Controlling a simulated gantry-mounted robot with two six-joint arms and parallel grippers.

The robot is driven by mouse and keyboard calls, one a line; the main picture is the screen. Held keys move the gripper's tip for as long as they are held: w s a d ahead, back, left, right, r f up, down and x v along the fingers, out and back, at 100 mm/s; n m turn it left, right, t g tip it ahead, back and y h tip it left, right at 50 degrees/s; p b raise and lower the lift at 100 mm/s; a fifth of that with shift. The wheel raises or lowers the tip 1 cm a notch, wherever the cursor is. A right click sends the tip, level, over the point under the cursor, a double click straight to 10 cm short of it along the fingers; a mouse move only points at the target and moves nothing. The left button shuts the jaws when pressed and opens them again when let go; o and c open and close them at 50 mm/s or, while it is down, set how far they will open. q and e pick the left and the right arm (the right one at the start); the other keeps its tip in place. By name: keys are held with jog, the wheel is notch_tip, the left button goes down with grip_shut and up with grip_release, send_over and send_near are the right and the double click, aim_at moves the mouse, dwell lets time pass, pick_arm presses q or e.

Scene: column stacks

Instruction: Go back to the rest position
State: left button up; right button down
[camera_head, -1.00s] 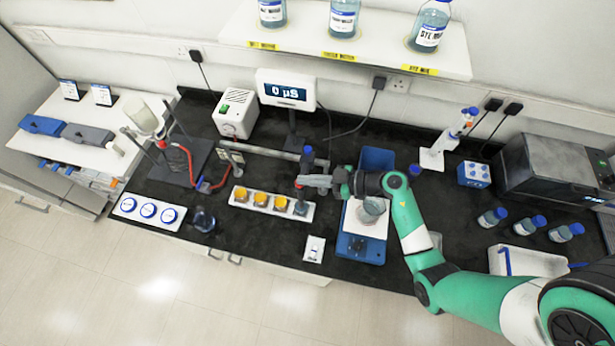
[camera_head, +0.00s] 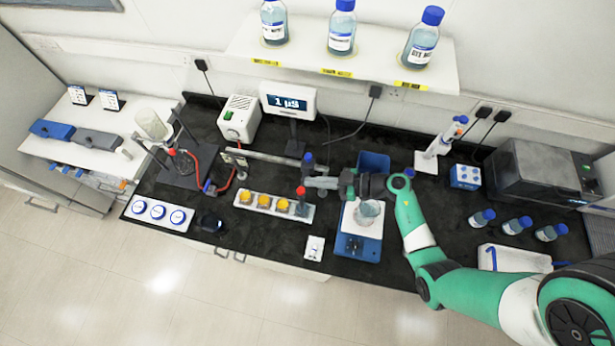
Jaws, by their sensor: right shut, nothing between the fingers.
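My right gripper (camera_head: 312,183) is shut with nothing between its fingers. It hangs above the black bench, between the display stand and the white rack, beside an upright blue-capped piece (camera_head: 308,161). The green right arm (camera_head: 415,230) reaches to it from the lower right. The gripper is small in the picture, and I cannot tell whether it touches the blue-capped piece. My left gripper is not in view.
A white rack (camera_head: 251,206) with orange-topped jars stands below the gripper. A beaker (camera_head: 367,212) sits on the blue scale (camera_head: 357,245) close to the arm. Capped bottles (camera_head: 517,225) stand at right. The display (camera_head: 288,99) reads 1 µS.

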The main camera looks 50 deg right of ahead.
jog(key=v, duration=0.7)
jog(key=shift+s, duration=0.35)
jog(key=shift+f, duration=0.15)
